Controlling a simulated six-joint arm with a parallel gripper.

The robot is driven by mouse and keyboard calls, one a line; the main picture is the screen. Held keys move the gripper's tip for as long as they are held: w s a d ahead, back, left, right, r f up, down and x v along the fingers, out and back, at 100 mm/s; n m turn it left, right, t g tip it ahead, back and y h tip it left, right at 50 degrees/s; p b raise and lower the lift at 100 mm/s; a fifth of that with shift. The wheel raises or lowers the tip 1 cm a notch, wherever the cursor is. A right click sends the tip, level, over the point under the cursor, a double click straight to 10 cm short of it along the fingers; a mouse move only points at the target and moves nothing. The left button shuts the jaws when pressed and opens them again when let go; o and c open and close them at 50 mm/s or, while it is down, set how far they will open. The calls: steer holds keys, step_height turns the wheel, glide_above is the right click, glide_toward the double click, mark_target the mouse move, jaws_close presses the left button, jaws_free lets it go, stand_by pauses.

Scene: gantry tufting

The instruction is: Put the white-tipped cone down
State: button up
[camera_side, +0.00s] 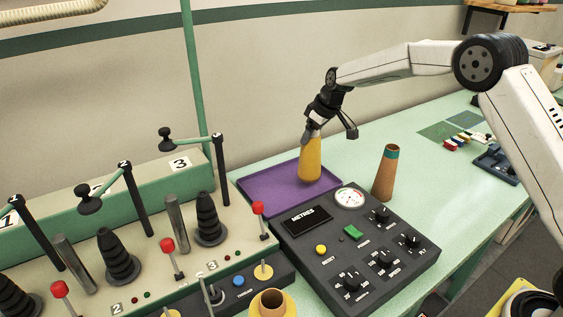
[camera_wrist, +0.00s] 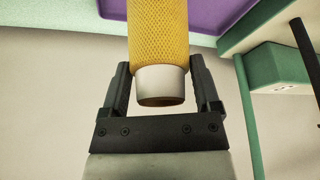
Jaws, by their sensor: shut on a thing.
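The white-tipped cone (camera_side: 311,160) is yellow and stands upright at the purple tray (camera_side: 262,190), its base at or just above the tray's surface; I cannot tell if it touches. My gripper (camera_side: 316,128) comes from above and is shut on the cone's top end. In the wrist view, the cone (camera_wrist: 158,35) shows a yellow textured body and a white tip (camera_wrist: 160,84) between the two black jaws of my gripper (camera_wrist: 162,85). The purple tray (camera_wrist: 215,14) lies beyond it.
A brown cone with a teal tip (camera_side: 383,175) stands on the green table (camera_side: 420,160) right of the tray. A dark control panel (camera_side: 330,255) is in front. Black posts and stepped black cones (camera_side: 208,220) stand at left. Another cone's open top (camera_side: 271,302) shows at the bottom.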

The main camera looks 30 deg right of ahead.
steer(key=shift+f, duration=1.45)
steer(key=o, duration=1.3)
steer(key=v, duration=1.2)
steer(key=shift+s, duration=0.2)
steer(key=s+a+f+m, duration=0.1)
steer(key=s+f, duration=0.2)
steer(key=s, duration=0.7)
steer(key=s+a+f+m+g+h, duration=0.1)
steer(key=s+f, duration=0.3)
steer(key=s, duration=0.6)
steer(key=s+a+f+m, duration=0.1)
steer(key=s+f, duration=0.3)
steer(key=s, duration=0.6)
steer(key=shift+a+m+g+h, duration=0.25)
steer(key=shift+m+g+h, duration=0.05)
steer(key=shift+m, duration=0.4)
steer(key=shift+f, duration=0.1)
